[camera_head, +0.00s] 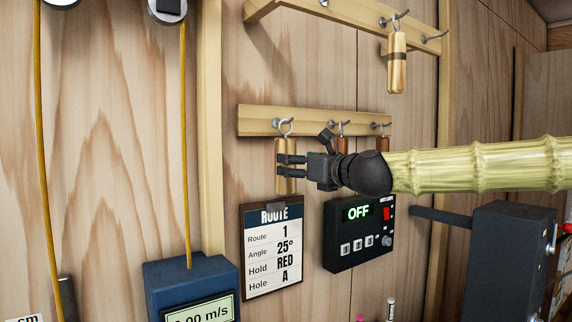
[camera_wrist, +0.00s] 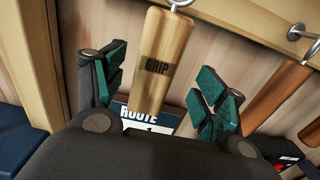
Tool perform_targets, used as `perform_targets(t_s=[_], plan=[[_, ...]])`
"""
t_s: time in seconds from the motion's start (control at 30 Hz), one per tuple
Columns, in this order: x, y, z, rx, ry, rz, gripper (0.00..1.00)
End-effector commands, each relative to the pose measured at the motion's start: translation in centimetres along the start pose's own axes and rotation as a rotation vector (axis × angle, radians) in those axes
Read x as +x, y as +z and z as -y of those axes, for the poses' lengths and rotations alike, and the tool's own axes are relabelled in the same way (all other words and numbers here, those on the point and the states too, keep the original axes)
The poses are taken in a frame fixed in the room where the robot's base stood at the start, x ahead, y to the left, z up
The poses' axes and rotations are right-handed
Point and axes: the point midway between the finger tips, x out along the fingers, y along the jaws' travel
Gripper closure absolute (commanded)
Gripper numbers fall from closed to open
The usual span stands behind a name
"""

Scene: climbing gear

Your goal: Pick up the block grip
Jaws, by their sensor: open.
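The block grip (camera_head: 286,152) is a light wooden block hanging by a metal eye from a hook at the left end of the lower wooden rail. In the wrist view the block grip (camera_wrist: 162,62) has "GRIP" marked on it and hangs between my open fingers. My gripper (camera_head: 290,166) reaches in from the right and its fingertips overlap the block in the head view. In the wrist view my gripper (camera_wrist: 158,88) has green pads on both sides, with gaps to the block. Part of the block is hidden behind the fingers in the head view.
Darker wooden grips (camera_head: 383,144) hang just right on the same lower rail (camera_head: 255,121). Another light grip (camera_head: 397,62) hangs from the upper rail. A route card (camera_head: 271,255) and a black control box (camera_head: 345,255) reading OFF sit below. A yellow cord (camera_head: 185,130) runs at left.

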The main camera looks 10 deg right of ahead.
Motion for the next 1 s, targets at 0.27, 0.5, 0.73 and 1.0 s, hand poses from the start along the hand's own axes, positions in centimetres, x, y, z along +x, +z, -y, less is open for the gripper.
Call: perform_targets(t_s=[0.27, 0.5, 0.73, 1.0], plan=[[1.4, -0.1, -0.1, -0.001, -0.001, -0.002, 0.29], [3.7, -0.4, -0.3, -0.001, -0.001, -0.002, 0.29], [5.2, -0.6, -0.3, -0.001, -0.001, -0.002, 0.29], [5.3, -0.6, -0.3, 0.000, -0.001, 0.000, 0.29]])
